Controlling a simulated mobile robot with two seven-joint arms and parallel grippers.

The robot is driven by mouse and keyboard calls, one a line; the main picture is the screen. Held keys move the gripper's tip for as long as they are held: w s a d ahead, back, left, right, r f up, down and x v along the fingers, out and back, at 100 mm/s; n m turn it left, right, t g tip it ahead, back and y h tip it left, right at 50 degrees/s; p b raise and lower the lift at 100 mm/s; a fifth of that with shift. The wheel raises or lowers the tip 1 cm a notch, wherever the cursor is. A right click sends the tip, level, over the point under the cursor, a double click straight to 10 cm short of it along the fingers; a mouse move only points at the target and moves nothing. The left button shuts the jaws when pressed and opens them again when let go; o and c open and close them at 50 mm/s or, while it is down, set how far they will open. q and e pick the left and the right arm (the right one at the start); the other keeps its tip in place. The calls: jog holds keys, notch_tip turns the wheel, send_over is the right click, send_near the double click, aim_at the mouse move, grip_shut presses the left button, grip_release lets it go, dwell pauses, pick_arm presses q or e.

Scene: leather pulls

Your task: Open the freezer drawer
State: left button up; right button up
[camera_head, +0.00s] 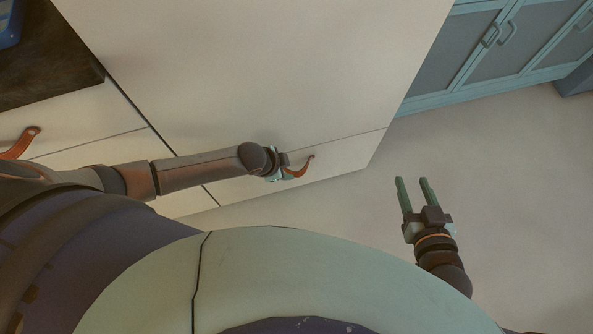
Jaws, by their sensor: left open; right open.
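The freezer drawer (345,156) is the low cream panel beneath a large cream door (270,70), with a thin seam between them. The drawer looks closed. An orange-brown leather pull (303,170) sticks out from its front. My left gripper (284,174) is at the pull's left end; the pull hides part of the fingers, and I cannot tell whether they touch it. It is open. My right gripper (413,182) is open and empty over the floor, right of the drawer and well apart from it.
A dark countertop (45,60) with a blue object (10,22) is at the upper left, above cream drawers with another leather pull (22,143). Teal cabinets (490,50) stand at the upper right. The floor (510,190) on the right is clear.

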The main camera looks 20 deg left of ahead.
aim_at(299, 171)
jog(key=w+r+n+t+y+b, duration=0.25)
jog(key=r+t, duration=0.35)
jog(key=r, duration=0.8)
pick_arm(q)
jog(key=b+x, duration=0.2)
jog(key=x, duration=0.7)
jog(key=shift+r, duration=0.1)
jog(key=shift+w, duration=0.1)
pick_arm(e)
jog(key=s+r+n+t+y, duration=0.2)
jog(key=r+y, duration=0.1)
jog(key=r, duration=0.3)
jog(key=s+a+r+n+t+y, duration=0.1)
jog(key=s+r+n+t+y, duration=0.1)
jog(key=r, duration=0.5)
jog(key=shift+s+a+r+n+y, duration=0.25)
jog(key=shift+n+y, duration=0.3)
jog(key=shift+y, duration=0.3)
pick_arm(q)
jog(key=shift+c, duration=0.3)
grip_shut()
